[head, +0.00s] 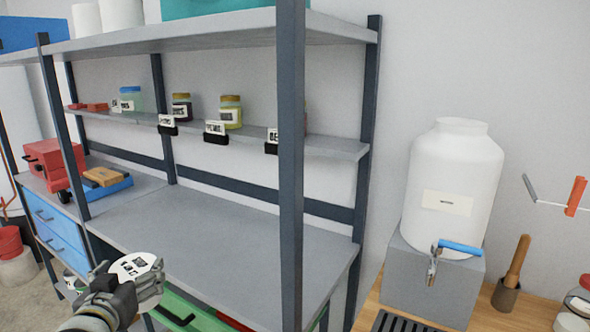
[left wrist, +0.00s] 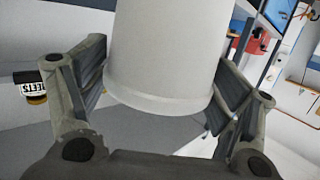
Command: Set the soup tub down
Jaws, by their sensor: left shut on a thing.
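My left gripper (head: 128,288) is shut on the soup tub, a white round tub whose labelled lid (head: 133,266) faces up in the head view. In the left wrist view the tub's pale side (left wrist: 165,55) fills the middle, between the two fingers of the gripper (left wrist: 160,90). In the head view the gripper and tub are in front of the grey worktop (head: 220,235), near its front edge. The hand hides most of the tub's side there. I cannot tell whether the tub touches anything below. My right gripper is not in view.
The worktop's middle is bare. A dark rack post (head: 291,180) stands at its front. Jars, including a yellow one (head: 231,112), stand on the shelf above. A red toolbox (head: 50,163) is at the left. A large white dispenser (head: 450,185) stands at the right.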

